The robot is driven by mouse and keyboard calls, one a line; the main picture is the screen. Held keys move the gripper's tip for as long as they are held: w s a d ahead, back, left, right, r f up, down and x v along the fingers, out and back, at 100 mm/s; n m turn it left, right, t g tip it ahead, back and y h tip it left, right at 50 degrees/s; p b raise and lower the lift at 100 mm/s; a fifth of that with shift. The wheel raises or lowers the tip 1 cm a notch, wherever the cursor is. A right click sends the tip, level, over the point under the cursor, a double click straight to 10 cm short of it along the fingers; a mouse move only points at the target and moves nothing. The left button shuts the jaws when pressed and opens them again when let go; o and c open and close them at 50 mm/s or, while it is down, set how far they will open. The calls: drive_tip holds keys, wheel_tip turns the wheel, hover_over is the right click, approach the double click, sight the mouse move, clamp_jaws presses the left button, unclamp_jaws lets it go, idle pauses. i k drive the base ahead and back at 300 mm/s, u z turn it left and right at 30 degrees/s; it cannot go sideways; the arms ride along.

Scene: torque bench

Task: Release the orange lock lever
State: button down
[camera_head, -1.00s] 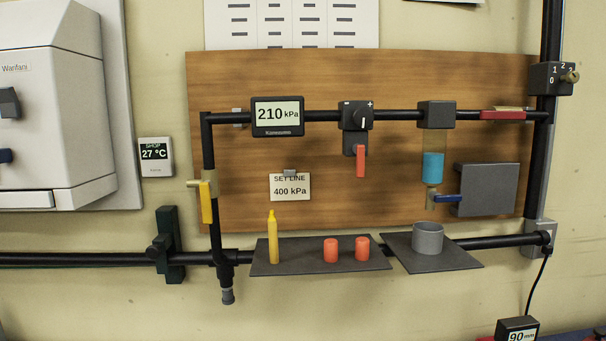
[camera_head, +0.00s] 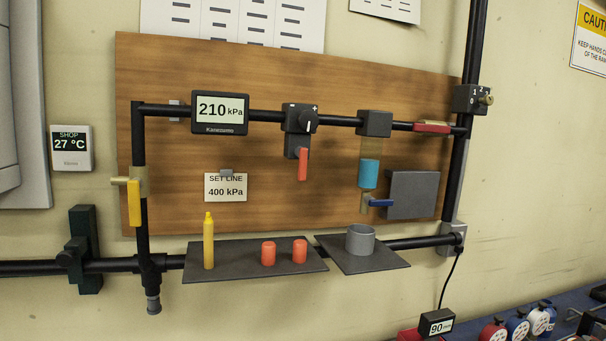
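The orange lock lever (camera_head: 302,164) hangs straight down from a dark block under the regulator knob (camera_head: 300,119), which has minus and plus marks. The regulator sits on the black pipe in front of the wooden board. A gauge (camera_head: 220,112) to its left reads 210 kPa. A card (camera_head: 226,187) below the gauge reads SET LINE 400 kPa. My gripper is not in view.
A yellow-handled valve (camera_head: 134,203) is on the left pipe. A blue-handled valve (camera_head: 381,202) is below the blue-filled bowl (camera_head: 369,174). A grey shelf (camera_head: 235,264) below holds a yellow bottle (camera_head: 208,242) and two orange caps. A grey cup (camera_head: 360,239) stands on another shelf.

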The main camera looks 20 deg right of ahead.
sight(302, 153)
drive_tip(key=i, duration=0.95)
drive_tip(key=z, duration=0.05)
